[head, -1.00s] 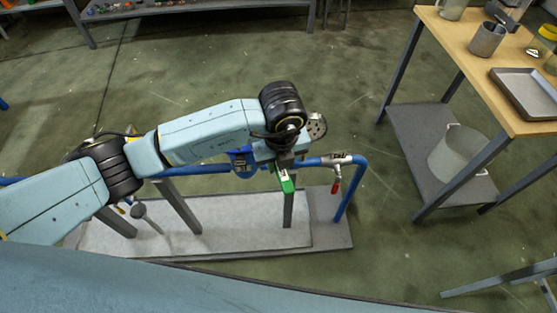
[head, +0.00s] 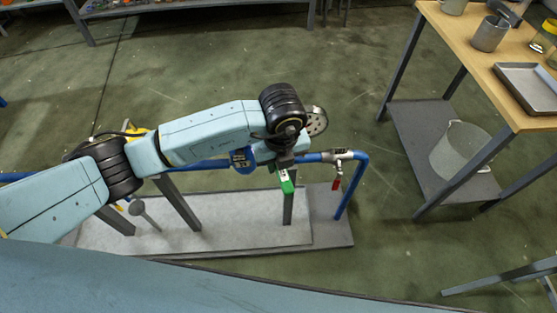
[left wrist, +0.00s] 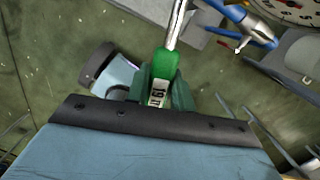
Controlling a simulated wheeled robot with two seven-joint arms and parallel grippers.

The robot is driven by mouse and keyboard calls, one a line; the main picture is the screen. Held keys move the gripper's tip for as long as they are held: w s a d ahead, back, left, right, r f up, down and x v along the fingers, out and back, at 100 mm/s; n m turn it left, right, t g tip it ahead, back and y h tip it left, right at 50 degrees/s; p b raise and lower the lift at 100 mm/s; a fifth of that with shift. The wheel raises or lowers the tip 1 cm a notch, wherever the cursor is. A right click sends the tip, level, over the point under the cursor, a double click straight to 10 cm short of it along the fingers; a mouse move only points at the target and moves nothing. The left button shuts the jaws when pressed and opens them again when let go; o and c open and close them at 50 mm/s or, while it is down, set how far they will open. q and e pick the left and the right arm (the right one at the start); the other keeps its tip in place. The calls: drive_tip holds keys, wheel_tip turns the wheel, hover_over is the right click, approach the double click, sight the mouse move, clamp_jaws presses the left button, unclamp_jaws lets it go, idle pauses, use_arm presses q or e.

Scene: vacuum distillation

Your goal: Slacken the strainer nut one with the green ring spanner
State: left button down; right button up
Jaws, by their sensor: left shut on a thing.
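The green ring spanner (head: 286,182) is in my left gripper (head: 284,163), just in front of the blue pipe line. In the left wrist view its green handle (left wrist: 165,68) lies between the fingers (left wrist: 160,92), marked 19, and its metal shank (left wrist: 179,22) runs out of the top edge. The spanner's ring end is out of view there. A blue fitting with a dark label (head: 242,160) sits on the pipe just left of the gripper. I cannot make out strainer nut one; my arm and gripper cover part of the line. My right gripper is not in view.
The blue pipe (head: 358,180) bends down at the right, beside a red-handled valve (head: 337,182). A round gauge (head: 316,121) stands behind my wrist. The line stands on a grey base plate (head: 230,232). A wooden-topped table (head: 455,35) is at the right, with clear floor between.

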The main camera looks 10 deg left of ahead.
use_arm(q)
drive_tip(key=shift+f+b, duration=0.3)
drive_tip(key=shift+f, duration=0.15)
idle(0.6)
drive_tip(key=shift+w+d+n+b, duration=0.15)
drive_tip(key=shift+w+d+n, duration=0.25)
drive_tip(key=shift+d+n, duration=0.15)
drive_tip(key=shift+w+d+n+b, duration=0.15)
drive_tip(key=shift+w+d+n, duration=0.3)
drive_tip(key=shift+d, duration=0.2)
wheel_tip(320, 180, up, 8)
drive_tip(key=p, duration=0.7)
drive_tip(key=shift+r, duration=0.2)
